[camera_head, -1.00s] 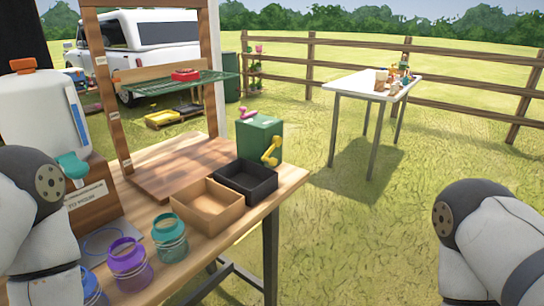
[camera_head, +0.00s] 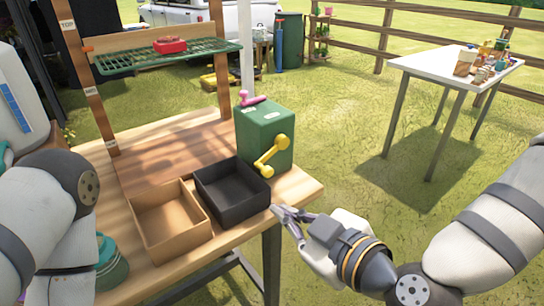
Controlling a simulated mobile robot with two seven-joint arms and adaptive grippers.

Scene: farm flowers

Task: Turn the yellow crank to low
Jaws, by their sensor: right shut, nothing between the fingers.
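The yellow crank (camera_head: 270,157) is on the front face of a green box (camera_head: 262,125) at the right end of the wooden workbench. Its arm slants, with one knob at the upper right and the other end at the lower left. A pink crank (camera_head: 252,99) sits on top of the box. My right gripper (camera_head: 277,210) is shut and empty, just off the bench's right edge, below and apart from the yellow crank. My left arm shows at the left, but its gripper is out of view.
A black tray (camera_head: 232,216) and a tan wooden tray (camera_head: 165,245) stand on the bench (camera_head: 295,190) left of my right gripper. A green wire shelf (camera_head: 165,62) holds a red object (camera_head: 170,46). A white table (camera_head: 455,66) stands apart at the back right, with grass between.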

